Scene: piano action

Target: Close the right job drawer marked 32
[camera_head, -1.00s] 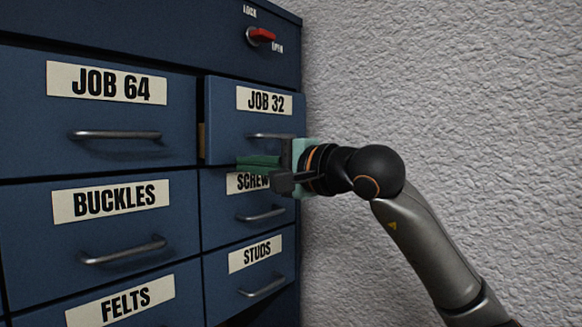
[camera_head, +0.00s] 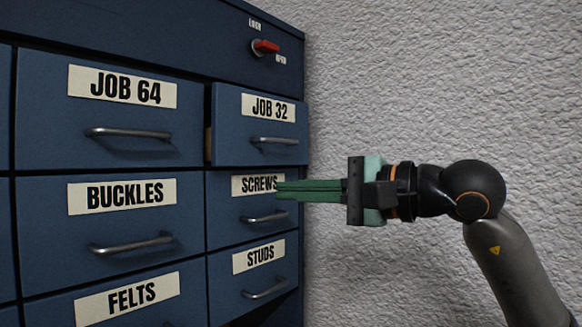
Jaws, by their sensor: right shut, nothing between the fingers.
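The JOB 32 drawer (camera_head: 235,140) is a blue drawer at the upper right of the cabinet, with a white label and a grey bar handle (camera_head: 275,141). Its front stands slightly out from the cabinet, and a thin strip of its tan side shows at its left edge. My right gripper (camera_head: 280,190) comes in from the right with its green fingers shut and empty. In the picture its fingertips lie over the right end of the SCREWS label, below the JOB 32 handle. I cannot tell whether they touch the cabinet. My left gripper is not in view.
The JOB 64 drawer (camera_head: 50,120) is at left. The BUCKLES (camera_head: 45,225), SCREWS (camera_head: 225,225) and STUDS (camera_head: 225,285) drawers look shut. A red lock lever (camera_head: 265,46) sits above. A rough grey wall (camera_head: 430,80) is at the right.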

